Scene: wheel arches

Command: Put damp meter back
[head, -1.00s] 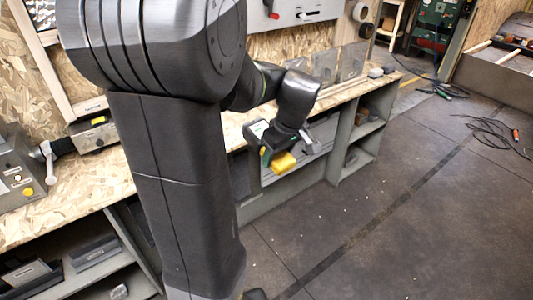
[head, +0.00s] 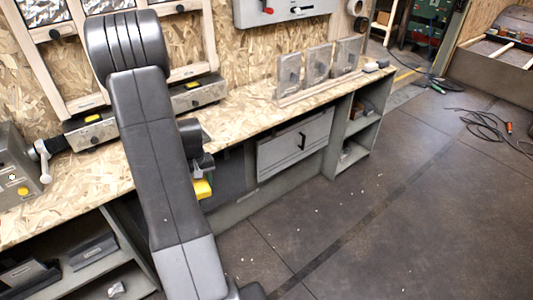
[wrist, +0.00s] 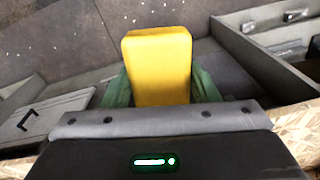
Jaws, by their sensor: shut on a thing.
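A yellow block-shaped thing (wrist: 158,55), likely the damp meter, is held in my gripper (wrist: 160,88). The green fingers close on its two sides in the wrist view. In the head view the yellow thing (head: 202,189) shows just right of my arm, in front of the bench and below its top edge. Most of my gripper is hidden behind my arm there. Any display or markings on the yellow thing are not visible.
The chipboard bench top (head: 240,112) runs along the wall, with several upright grey plates (head: 318,62) toward its right end. A grey panel with a black handle (head: 295,143) is below it. Open shelves (head: 357,130) are at the right. The dark floor (head: 400,210) is mostly clear.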

